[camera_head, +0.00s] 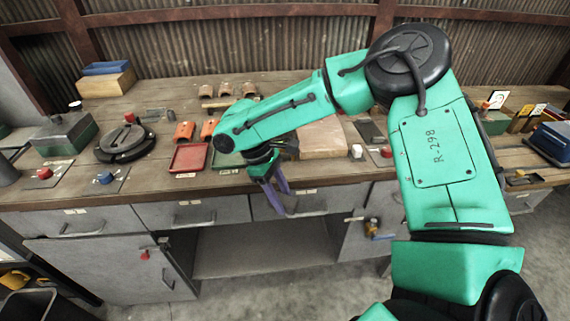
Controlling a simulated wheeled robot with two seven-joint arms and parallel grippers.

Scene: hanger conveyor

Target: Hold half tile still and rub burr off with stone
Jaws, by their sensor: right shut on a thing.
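My right arm reaches across from the right, and my right gripper (274,194) hangs with its purple fingers in front of the bench's front edge. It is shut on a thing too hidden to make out. Two orange curved tile pieces (184,131) (208,128) lie on the bench behind the red tray. Several paler curved tiles (225,89) sit in a row further back. I cannot tell which piece is the half tile with the burr, and no rubbing stone is clearly seen. My left gripper is not in view.
A red tray (188,157) stands near the front edge, with a dark green tray (227,160) partly hidden by my arm. A pale flat block (321,140) lies to the right. A black round turntable (124,143) and green box (65,133) stand left.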

